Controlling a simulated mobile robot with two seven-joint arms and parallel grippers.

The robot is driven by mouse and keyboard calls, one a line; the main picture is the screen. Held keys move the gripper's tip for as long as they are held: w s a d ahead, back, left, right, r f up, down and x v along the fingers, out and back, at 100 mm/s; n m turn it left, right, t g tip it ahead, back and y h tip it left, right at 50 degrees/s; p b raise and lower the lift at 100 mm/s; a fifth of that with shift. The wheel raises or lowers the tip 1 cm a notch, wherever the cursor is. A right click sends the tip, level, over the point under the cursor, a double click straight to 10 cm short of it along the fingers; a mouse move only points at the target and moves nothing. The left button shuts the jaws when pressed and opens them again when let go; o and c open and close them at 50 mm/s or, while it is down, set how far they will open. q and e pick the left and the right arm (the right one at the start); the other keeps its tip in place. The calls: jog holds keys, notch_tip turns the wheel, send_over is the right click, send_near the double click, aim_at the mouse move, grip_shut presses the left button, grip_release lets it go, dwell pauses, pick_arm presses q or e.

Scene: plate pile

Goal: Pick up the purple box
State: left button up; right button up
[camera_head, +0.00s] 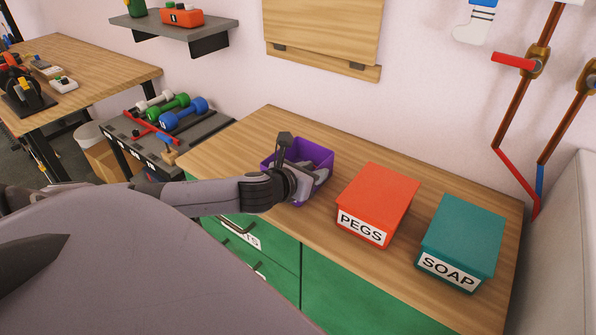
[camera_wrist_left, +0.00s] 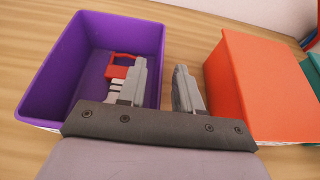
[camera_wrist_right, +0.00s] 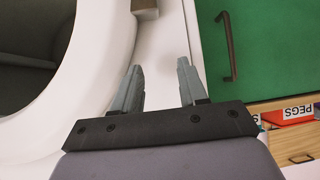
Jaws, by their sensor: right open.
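The purple box (camera_head: 316,153) is an open-topped bin on the wooden counter. It also shows in the left wrist view (camera_wrist_left: 45,85), with a red item (camera_wrist_left: 121,68) inside. My left gripper (camera_head: 300,181) is at the box, partly covering its near side. In the left wrist view my left gripper (camera_wrist_left: 160,75) is open, its fingers apart at the box's right wall, the left finger over the inside and the right finger outside. I cannot tell whether they touch it. My right gripper (camera_wrist_right: 158,72) is open and empty, away from the box.
An orange box labelled PEGS (camera_head: 378,197) stands close right of the purple box, with a teal SOAP box (camera_head: 461,236) beyond. Green drawers (camera_head: 275,250) are below the counter. A dumbbell rack (camera_head: 195,137) stands to the left. A white rounded fixture (camera_wrist_right: 105,75) is near my right gripper.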

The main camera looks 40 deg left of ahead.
pick_arm(q)
grip_shut()
dwell(0.3)
